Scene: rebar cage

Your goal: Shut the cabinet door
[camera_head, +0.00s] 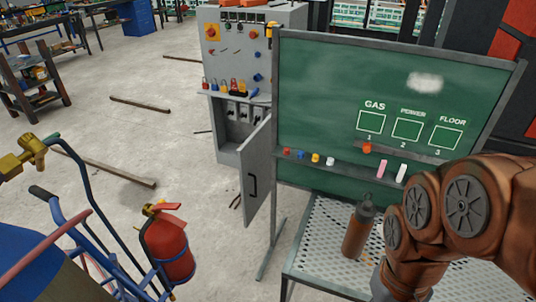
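The grey cabinet (238,62) stands at the upper middle, with switches, lights and coloured padlocks on its front. My brown arm comes in at the lower right, well right of the door. My gripper's fingers do not show; the arm runs out at the bottom edge.
A green board (330,85) on a metal frame stands close right of the door. A perforated table (318,245) holds a brown bottle (358,232). A red extinguisher (167,248) and blue hand truck (75,215) stand lower left. Bars (139,105) lie on the floor.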

